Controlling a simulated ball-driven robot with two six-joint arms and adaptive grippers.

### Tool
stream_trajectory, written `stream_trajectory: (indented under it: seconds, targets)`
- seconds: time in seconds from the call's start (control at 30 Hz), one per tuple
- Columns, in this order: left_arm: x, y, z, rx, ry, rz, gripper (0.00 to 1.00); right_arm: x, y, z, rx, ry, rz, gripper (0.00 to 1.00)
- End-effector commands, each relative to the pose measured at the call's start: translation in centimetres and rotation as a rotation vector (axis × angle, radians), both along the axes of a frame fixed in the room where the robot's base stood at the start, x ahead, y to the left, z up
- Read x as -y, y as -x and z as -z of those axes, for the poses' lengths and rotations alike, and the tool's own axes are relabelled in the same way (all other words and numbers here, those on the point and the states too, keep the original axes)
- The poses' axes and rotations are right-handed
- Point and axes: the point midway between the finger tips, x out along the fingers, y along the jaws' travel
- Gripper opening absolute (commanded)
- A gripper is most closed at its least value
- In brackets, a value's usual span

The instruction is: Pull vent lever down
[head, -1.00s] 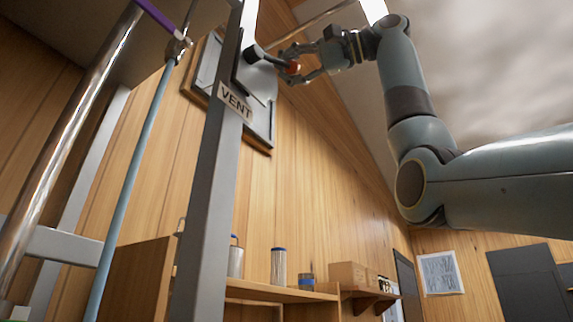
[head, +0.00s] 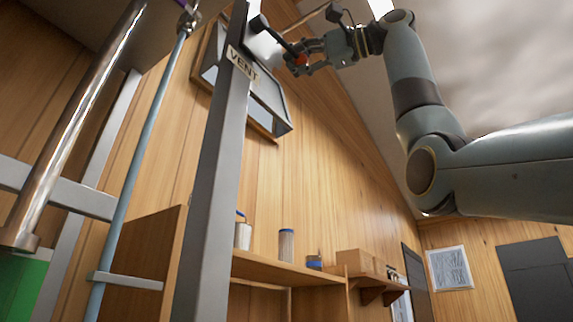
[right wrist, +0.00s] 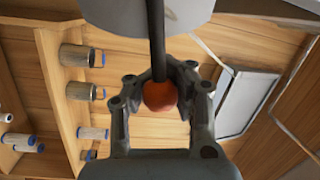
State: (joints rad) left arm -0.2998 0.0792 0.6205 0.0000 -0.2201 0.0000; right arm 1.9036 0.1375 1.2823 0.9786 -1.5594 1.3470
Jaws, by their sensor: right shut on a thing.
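The vent lever (head: 279,42) is a dark rod with a red-orange knob at its end. It runs from a black pivot (head: 258,22) at the top of a grey post (head: 212,170), slanting down to the right. A VENT label (head: 242,63) sits on the post below the pivot. My right gripper (head: 299,60) is shut on the knob, its fingers on either side. In the right wrist view the red-orange knob (right wrist: 160,95) sits between the fingers, with the dark rod running up from it. My left gripper is not in view.
A framed wall hatch (head: 263,100) is behind the post. A shelf (head: 285,268) with several cans and jars is lower down. A shiny metal pipe (head: 78,115) and a thin blue rod (head: 135,170) stand at the left. The space below the right gripper looks clear.

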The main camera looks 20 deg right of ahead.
Motion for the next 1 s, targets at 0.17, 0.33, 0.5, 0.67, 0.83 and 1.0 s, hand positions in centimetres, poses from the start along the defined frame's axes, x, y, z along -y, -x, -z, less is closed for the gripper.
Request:
stream_trajectory:
  seconds: [0.17, 0.33, 0.5, 0.67, 0.83, 1.0]
  targets:
    - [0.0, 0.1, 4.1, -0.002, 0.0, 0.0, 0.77, 0.6, 0.1, 2.9, -0.093, -0.131, 0.007, 0.0]
    - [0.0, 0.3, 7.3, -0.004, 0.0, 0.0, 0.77, 0.7, 0.1, 5.0, -0.192, -0.258, 0.009, 0.0]
    - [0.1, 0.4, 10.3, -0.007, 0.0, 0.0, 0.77, 0.4, 0.3, 7.0, -0.287, -0.381, 0.01, 0.0]
    - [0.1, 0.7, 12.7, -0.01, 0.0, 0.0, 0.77, 0.1, 0.6, 8.5, -0.368, -0.484, 0.01, 0.0]
    - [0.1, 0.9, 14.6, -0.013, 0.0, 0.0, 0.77, -0.4, 0.9, 9.6, -0.435, -0.57, 0.011, 0.0]
    - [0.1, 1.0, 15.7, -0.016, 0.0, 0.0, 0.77, -0.7, 1.2, 10.2, -0.48, -0.628, 0.012, 0.0]
